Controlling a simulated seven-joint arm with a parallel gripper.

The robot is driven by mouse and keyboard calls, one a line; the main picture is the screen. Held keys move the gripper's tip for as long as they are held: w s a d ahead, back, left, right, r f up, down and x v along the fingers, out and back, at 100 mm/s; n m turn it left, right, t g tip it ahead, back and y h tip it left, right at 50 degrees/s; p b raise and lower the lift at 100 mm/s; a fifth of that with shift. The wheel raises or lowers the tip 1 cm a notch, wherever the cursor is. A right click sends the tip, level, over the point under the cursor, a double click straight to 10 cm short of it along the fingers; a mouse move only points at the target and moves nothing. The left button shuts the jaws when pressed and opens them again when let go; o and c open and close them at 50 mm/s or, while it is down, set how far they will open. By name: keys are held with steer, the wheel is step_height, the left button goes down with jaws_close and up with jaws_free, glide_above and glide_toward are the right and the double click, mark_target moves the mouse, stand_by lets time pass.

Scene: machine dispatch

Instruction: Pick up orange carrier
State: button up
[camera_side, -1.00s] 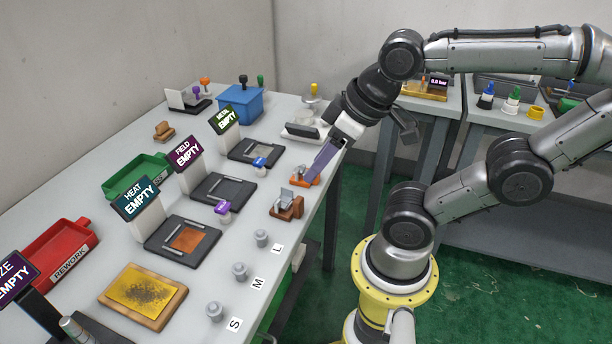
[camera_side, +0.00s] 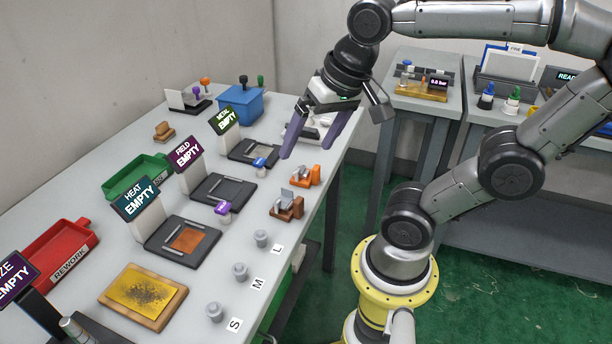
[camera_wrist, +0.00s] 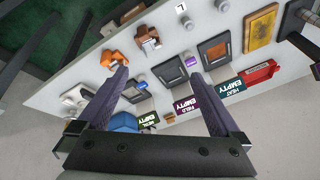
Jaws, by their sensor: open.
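The orange carrier (camera_side: 306,176) stands upright on the table near its right edge, with a grey part on it. In the wrist view the orange carrier (camera_wrist: 113,58) is at the upper left, just beyond the tip of the left finger. My gripper (camera_side: 309,150) is open and empty, above the table and a little behind the carrier in the side view. In the wrist view my gripper (camera_wrist: 163,75) shows both purple fingers wide apart, with nothing between them. A brown-orange carrier (camera_side: 287,206) stands next to the orange one, nearer the side camera.
Metal, field (camera_side: 222,188) and heat (camera_side: 183,238) stations line the table, each with a sign reading EMPTY. A blue bin (camera_side: 241,104), a green tray (camera_side: 138,178) and a red tray (camera_side: 62,250) lie farther left. Grey knobbed weights (camera_side: 239,271) stand near the front edge.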

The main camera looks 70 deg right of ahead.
steer(key=w+d+m+g, duration=0.3)
steer(key=w+d+m, duration=0.3)
steer(key=d+m, duration=0.2)
steer(key=m+g, duration=0.1)
steer(key=m, duration=0.2)
glide_above(306, 173)
step_height(306, 173, down, 4)
step_height(306, 173, down, 13)
steer(key=shift+f, duration=0.2)
steer(key=c, duration=1.3)
steer(key=shift+r, duration=0.2)
steer(key=shift+c, duration=0.2)
